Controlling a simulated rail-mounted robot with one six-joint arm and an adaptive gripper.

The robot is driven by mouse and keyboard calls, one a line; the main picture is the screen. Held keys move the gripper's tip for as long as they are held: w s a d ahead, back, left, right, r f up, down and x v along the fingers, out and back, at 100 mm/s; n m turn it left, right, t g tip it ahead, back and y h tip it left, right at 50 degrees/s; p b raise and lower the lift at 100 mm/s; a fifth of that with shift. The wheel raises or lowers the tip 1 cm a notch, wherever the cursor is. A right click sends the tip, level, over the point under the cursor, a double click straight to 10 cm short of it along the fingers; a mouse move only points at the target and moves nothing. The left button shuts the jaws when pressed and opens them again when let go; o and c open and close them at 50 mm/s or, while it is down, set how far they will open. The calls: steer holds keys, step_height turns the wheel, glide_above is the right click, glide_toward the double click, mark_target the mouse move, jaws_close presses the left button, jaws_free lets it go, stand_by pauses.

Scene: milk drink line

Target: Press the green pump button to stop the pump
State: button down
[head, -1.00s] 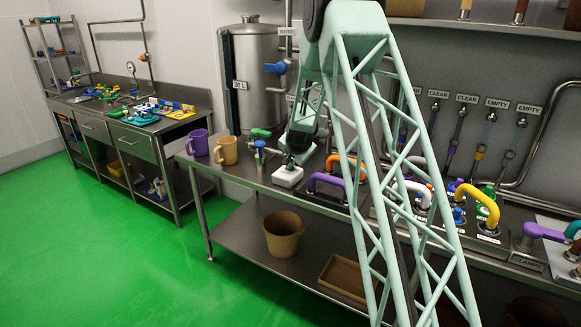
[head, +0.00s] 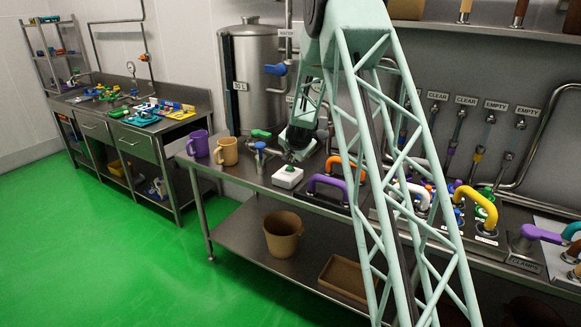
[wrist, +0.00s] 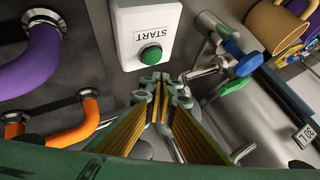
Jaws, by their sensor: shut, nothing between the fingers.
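The green pump button (wrist: 151,54) sits on a white box (wrist: 147,22) marked START. In the wrist view, my gripper (wrist: 162,84) is shut and empty, with its fingertips just below the button in the picture. A small gap shows between tips and button there; the exact height is hard to judge. In the head view, the white box (head: 287,178) stands on the steel bench with the green button (head: 290,168) on top. My gripper (head: 291,156) is just behind and above it, partly hidden by my arm.
Purple (head: 197,143) and tan (head: 227,151) mugs stand left of the box. A blue-handled valve (head: 260,148) and a green lever (head: 261,134) are close by. A purple handle (head: 327,183) and an orange handle (head: 346,162) rise at right. A steel tank (head: 253,75) stands behind.

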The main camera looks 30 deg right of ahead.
mark_target(293, 169)
steer(key=shift+r+p, duration=1.45)
steer(key=shift+r, duration=0.7)
steer(key=c, duration=3.5)
jaws_free()
